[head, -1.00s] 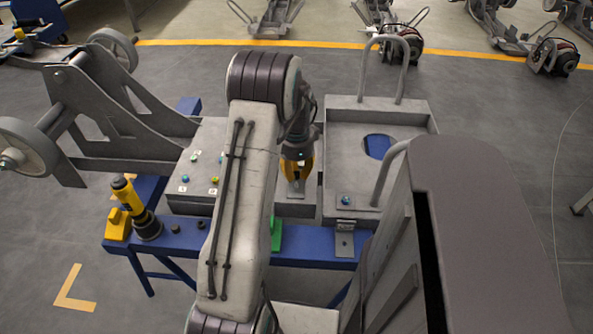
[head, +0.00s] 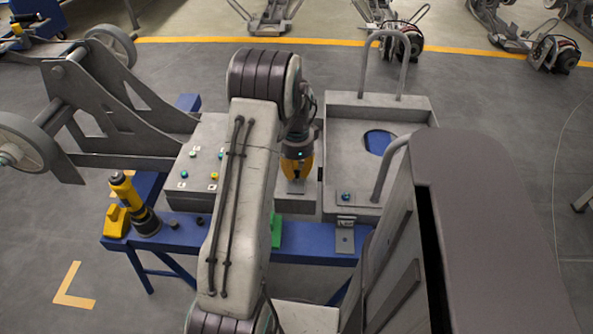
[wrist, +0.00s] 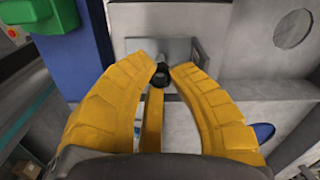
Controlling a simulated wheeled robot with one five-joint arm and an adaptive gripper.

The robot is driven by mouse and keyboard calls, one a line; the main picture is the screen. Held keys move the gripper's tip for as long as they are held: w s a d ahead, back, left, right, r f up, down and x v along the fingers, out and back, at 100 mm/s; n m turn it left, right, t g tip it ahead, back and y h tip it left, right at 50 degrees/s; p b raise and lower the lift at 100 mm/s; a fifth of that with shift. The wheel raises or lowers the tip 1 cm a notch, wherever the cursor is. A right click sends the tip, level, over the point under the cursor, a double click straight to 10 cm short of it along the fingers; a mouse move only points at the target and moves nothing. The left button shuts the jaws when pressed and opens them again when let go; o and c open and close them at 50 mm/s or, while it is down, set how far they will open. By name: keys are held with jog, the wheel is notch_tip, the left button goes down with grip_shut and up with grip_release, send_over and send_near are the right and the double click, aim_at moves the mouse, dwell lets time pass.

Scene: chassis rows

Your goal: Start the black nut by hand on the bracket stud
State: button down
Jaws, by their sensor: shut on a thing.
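My gripper (head: 297,177) has yellow fingers and points down over a small grey bracket plate (head: 296,188) at the front of the grey chassis. In the wrist view, its fingertips (wrist: 166,72) are close together around a small black nut (wrist: 161,80). The bracket (wrist: 175,50) shows as a grey plate just beyond the tips.
The blue bench (head: 310,257) in front holds a yellow-and-black tool (head: 137,207), dark small parts (head: 199,221), a green block (head: 277,232) and another grey bracket (head: 345,240). A curved handle (head: 390,172) rises at the right of the chassis.

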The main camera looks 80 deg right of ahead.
jog(key=shift+f+b, duration=0.45)
jog(key=shift+f, duration=0.15)
dwell(0.4)
jog(key=m, duration=0.4)
jog(key=shift+a+f+m, duration=0.1)
jog(key=shift+m, duration=0.2)
jog(key=c, duration=1.1)
grip_release()
jog(key=shift+n, duration=0.4)
jog(key=n, duration=0.3)
jog(key=shift+d+n, duration=0.2)
jog(key=shift+n, duration=0.2)
